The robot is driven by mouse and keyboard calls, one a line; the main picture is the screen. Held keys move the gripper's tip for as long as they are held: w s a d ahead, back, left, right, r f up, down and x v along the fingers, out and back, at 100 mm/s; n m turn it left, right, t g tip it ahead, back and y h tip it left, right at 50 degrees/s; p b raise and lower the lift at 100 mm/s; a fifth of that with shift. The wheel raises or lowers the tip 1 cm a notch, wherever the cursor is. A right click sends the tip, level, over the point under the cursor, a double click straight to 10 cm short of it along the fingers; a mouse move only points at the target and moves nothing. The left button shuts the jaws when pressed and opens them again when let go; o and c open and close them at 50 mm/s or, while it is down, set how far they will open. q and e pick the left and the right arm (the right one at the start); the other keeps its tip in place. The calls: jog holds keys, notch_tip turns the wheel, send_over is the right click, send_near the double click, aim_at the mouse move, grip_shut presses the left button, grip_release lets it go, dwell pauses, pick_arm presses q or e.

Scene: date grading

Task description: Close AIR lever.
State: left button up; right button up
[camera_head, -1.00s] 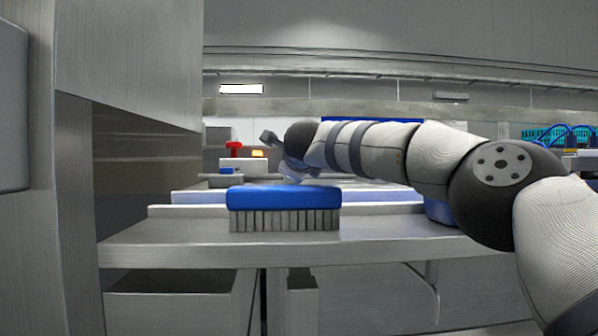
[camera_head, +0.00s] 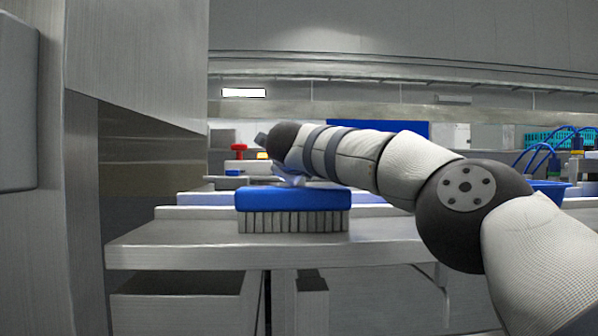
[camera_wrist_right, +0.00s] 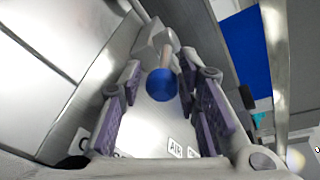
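In the right wrist view, a lever with a round blue knob (camera_wrist_right: 162,84) and a thin pale stem rises from a bright metal panel (camera_wrist_right: 150,128). A label reading AIR (camera_wrist_right: 175,149) is on the panel near the lower edge. My right gripper (camera_wrist_right: 160,72) is open, its purple-padded fingers on either side of the knob. I see gaps between the pads and the knob. In the head view, my right arm reaches in from the right; its fingers and the lever are mostly hidden there. My left gripper is not in view.
A blue-backed brush (camera_head: 292,198) sits on the metal shelf (camera_head: 180,250) in front of my right wrist. A red knob (camera_head: 239,148) stands behind to the left. A blue bin (camera_head: 550,190) is at right. A tall metal cabinet (camera_head: 140,60) blocks the left.

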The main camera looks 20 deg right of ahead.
jog(key=shift+r, duration=0.1)
jog(key=v, duration=1.2)
